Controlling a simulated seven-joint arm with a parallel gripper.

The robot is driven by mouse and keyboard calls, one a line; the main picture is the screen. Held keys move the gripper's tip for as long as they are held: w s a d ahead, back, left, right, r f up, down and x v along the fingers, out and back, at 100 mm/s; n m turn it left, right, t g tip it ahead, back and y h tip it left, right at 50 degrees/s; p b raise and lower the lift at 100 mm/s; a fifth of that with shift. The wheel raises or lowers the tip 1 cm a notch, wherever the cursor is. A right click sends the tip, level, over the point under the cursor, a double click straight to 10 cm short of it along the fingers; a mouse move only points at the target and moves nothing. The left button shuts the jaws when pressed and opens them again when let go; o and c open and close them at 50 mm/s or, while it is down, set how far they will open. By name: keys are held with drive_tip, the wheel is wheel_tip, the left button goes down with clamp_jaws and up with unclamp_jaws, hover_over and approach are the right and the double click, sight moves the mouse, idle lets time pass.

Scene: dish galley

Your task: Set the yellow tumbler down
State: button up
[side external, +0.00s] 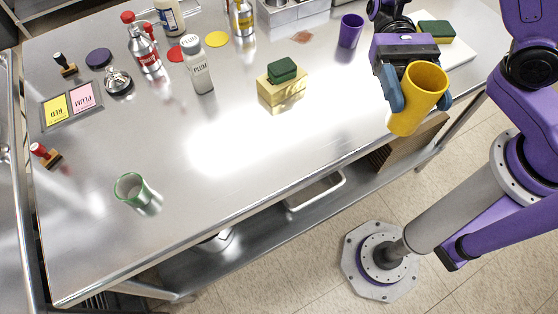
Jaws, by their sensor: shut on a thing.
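The yellow tumbler (415,100) is at the right of the side external view. It is tilted, with its open mouth facing up and to the right. My gripper (418,92) has blue fingers on both sides of the tumbler and is shut on it. The tumbler appears held near the front edge of the steel table (230,190); its exact height above the table cannot be told from this one view.
A purple tumbler (350,31) stands behind and left of my gripper. A green sponge (282,70) sits on a yellowish block (281,91) mid-table. A green glass (133,189) stands at front left. Bottles, including a PLUM bottle (200,75), stand at the back. The table's front middle is clear.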

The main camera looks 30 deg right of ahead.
drive_tip(key=w+a+r+m+t+y, duration=0.2)
drive_tip(key=a+r+m+t+y, duration=0.35)
drive_tip(key=a, duration=0.25)
drive_tip(key=w+a+r+m+t+y, duration=0.3)
drive_tip(key=a+r+m+t+y, duration=0.1)
drive_tip(key=a+t, duration=0.25)
wheel_tip(320, 180, down, 11)
drive_tip(key=shift+w+a+f, duration=1.3)
drive_tip(key=shift+a+f, duration=0.8)
drive_tip(key=shift+f, duration=0.05)
drive_tip(key=shift+w+a+f, duration=1.25)
drive_tip(key=shift+a+f, duration=0.8)
drive_tip(key=shift+f, duration=0.1)
drive_tip(key=shift+w+a+f, duration=1.3)
drive_tip(key=shift+a+f, duration=0.8)
drive_tip(key=shift+f, duration=0.05)
drive_tip(key=o, duration=1.1)
drive_tip(key=shift+f, duration=0.1)
drive_tip(key=shift+c, duration=0.2)
